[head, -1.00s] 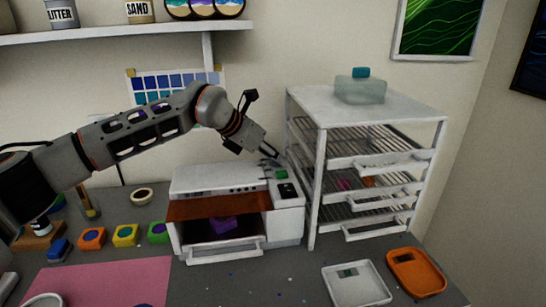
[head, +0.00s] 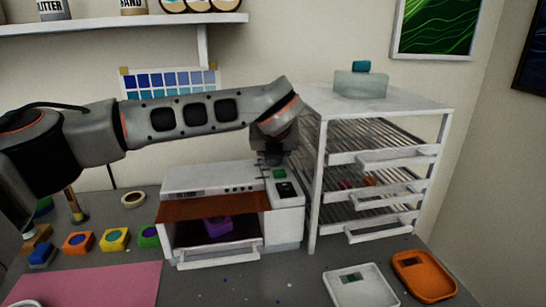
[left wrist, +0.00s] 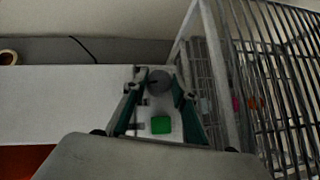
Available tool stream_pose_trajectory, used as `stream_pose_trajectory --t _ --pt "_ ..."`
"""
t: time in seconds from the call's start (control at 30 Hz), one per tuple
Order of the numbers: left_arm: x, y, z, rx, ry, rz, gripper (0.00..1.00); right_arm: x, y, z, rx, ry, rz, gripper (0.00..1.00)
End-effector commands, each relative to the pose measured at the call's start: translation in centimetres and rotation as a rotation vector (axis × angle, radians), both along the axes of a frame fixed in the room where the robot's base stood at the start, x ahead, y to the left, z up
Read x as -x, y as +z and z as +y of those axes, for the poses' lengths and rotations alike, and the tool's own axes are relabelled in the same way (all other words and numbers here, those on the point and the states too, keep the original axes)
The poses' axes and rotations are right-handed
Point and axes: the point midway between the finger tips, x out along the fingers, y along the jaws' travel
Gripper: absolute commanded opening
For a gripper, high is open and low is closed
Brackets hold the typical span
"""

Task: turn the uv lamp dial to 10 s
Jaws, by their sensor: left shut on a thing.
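The UV lamp (head: 212,177) is a white box on the bench with an orange-brown front shield and an open front. A purple mould (head: 218,226) sits inside it. On its right-hand top panel are a green button (head: 279,173) and a dark display (head: 286,190). The grey round dial (left wrist: 159,82) shows in the left wrist view, beyond the green button (left wrist: 160,125). My left gripper (head: 272,156) points down at the back of that panel. Its fingers (left wrist: 158,88) are shut on the dial, one on each side. The dial's setting cannot be read. My right gripper is not in view.
A white drying rack (head: 368,175) with wire shelves stands close to the lamp's right side. A white scale (head: 360,288) and an orange scale (head: 424,276) lie at front right. Coloured moulds (head: 114,239) and a pink mat (head: 95,285) are at left.

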Motion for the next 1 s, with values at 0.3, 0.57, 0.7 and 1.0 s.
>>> stream_pose_trajectory --t 0.3,0.57,0.7,1.0 --pt "-0.07 0.20 -0.24 0.000 0.164 -0.003 0.05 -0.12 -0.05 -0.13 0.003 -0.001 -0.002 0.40" --pt "-0.08 0.16 -0.23 0.000 0.214 -0.002 0.05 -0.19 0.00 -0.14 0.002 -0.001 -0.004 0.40" --pt "-0.08 0.14 -0.23 0.000 0.219 -0.001 0.05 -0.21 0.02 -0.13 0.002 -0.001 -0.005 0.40" --pt "-0.08 0.12 -0.22 0.001 0.218 -0.001 0.35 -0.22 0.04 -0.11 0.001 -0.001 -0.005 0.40"
